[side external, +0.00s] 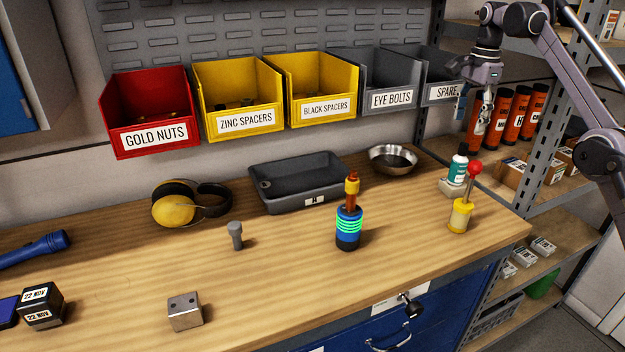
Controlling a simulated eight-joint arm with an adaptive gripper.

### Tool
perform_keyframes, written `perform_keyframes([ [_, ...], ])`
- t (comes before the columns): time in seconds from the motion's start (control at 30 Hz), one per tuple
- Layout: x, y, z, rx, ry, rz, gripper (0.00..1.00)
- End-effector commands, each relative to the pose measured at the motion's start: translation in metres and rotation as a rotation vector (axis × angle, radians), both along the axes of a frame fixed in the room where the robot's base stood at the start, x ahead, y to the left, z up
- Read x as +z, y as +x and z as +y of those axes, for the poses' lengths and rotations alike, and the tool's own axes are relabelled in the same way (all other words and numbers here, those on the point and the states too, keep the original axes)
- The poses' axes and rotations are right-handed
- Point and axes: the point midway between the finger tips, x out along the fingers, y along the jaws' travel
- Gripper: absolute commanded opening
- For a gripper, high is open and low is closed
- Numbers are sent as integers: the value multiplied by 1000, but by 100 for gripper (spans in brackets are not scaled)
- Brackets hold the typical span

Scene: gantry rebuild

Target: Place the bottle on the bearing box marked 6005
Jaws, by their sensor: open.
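The bottle (458,166), teal and white with a dark cap, is upright near the right end of the wooden bench. A small pale box (452,188) shows at its foot; the bottle appears to rest on it, but its marking is too small to read. My gripper (472,112) is open and empty, pointing down above the bottle and apart from it. Several small white boxes (543,246) sit on the lower shelf at right; I cannot read 6005 on any.
A yellow pot with a red-knobbed lever (461,214) stands close in front of the bottle. A metal bowl (393,159) and grey tray (298,184) lie to the left. The blue banded cylinder (348,230) stands mid-bench. Orange tubes (521,108) stand on the right shelf.

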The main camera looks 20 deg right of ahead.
Motion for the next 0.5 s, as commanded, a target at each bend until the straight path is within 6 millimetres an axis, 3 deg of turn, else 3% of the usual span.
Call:
perform_keyframes([
  [0.27, 30, -14, 37, 287, -43, -94, 61],
  [0.5, 38, -49, 75, 576, -105, -184, 61],
])
